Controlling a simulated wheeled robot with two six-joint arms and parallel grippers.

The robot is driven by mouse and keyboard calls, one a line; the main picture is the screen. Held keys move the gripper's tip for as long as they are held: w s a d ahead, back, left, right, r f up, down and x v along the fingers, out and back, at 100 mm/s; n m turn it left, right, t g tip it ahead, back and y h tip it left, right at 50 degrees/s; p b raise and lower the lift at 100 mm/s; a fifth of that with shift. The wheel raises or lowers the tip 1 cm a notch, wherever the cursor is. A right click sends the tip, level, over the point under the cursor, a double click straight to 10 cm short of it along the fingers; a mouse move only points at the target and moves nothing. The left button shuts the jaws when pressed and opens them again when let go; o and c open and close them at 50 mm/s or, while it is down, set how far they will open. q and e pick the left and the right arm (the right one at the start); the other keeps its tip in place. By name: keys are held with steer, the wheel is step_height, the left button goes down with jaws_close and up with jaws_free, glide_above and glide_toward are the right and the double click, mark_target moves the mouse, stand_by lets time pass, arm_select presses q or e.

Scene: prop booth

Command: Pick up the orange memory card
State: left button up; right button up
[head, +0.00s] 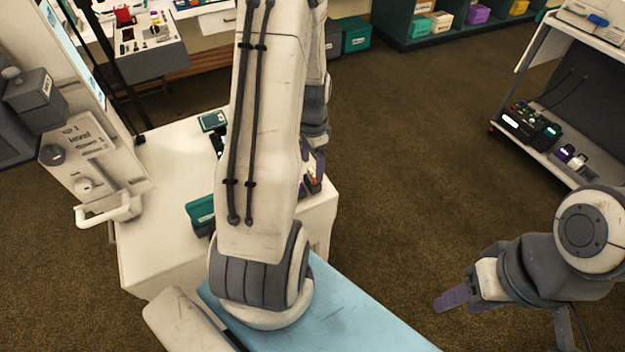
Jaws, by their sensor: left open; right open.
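My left arm crosses the middle of the head view and hides much of the white cabinet top (172,165). My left gripper (314,158) is at the cabinet's right side, fingers pointing down, open. A small orange-red item (312,172) shows just by its fingertips. I cannot tell whether it is the orange memory card, or whether the fingers touch it. My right gripper (453,298) is at the lower right over the carpet, open and empty, far from the cabinet.
A teal box (200,212) and a small dark teal item (213,120) are on the cabinet top. A white handle (108,212) juts out at its left. A shelved cart (565,165) stands at the right. Open carpet (410,150) lies between cabinet and cart.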

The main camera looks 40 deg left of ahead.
arm_select(q)
step_height(320, 180, down, 2)
steer(key=shift+f, duration=0.1)
jaws_close()
stand_by(0.4)
